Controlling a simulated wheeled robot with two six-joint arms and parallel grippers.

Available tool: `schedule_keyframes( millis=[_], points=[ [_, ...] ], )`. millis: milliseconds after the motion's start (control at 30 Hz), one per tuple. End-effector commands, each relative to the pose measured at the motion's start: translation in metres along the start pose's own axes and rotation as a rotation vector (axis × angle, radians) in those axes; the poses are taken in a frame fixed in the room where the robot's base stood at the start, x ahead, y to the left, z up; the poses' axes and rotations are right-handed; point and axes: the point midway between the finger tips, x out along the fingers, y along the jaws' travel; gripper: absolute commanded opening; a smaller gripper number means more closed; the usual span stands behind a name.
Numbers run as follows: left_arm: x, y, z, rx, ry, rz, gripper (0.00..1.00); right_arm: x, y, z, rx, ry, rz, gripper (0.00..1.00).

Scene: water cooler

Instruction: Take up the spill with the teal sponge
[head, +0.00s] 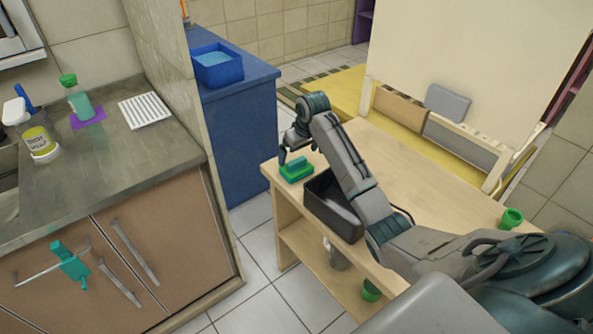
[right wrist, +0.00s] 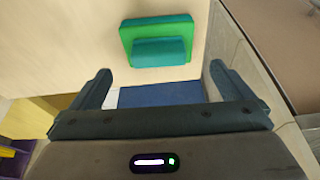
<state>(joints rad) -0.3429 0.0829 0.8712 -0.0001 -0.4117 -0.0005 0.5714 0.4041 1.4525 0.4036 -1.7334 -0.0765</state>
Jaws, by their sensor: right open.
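The teal sponge (head: 295,165) lies on a green base (head: 298,175) at the near left end of the wooden table. In the right wrist view the teal sponge (right wrist: 160,52) sits against the green base (right wrist: 130,35), beyond the fingertips. My right gripper (head: 288,156) is just above the sponge; in its wrist view the fingers (right wrist: 160,70) are spread wide with nothing between them. I cannot make out a spill for certain in either view. My left gripper is not in view.
A black bin (head: 333,207) stands beside the sponge on the wooden table (head: 420,185). Green cups (head: 511,218) are at the right. A blue counter (head: 240,130) holds a blue basin (head: 217,65). The grey counter (head: 130,165) holds bottles; a teal item (head: 70,265) hangs on a handle.

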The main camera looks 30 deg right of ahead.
Motion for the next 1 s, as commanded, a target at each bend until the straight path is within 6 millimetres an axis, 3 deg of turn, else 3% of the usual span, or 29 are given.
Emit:
schedule_keyframes(
  millis=[267,500,833,1000],
  points=[
    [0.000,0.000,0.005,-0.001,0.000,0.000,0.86,0.025,0.000,0.000,0.000,-0.003,-0.001,1.00],
    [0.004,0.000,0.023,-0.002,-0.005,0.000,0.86,0.061,0.001,0.000,0.001,-0.003,-0.002,1.00],
    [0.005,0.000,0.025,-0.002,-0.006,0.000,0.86,0.070,0.001,0.000,-0.001,-0.001,0.001,1.00],
    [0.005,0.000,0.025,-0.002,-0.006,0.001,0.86,0.070,0.001,0.000,0.000,0.000,0.000,0.69]
  ],
)
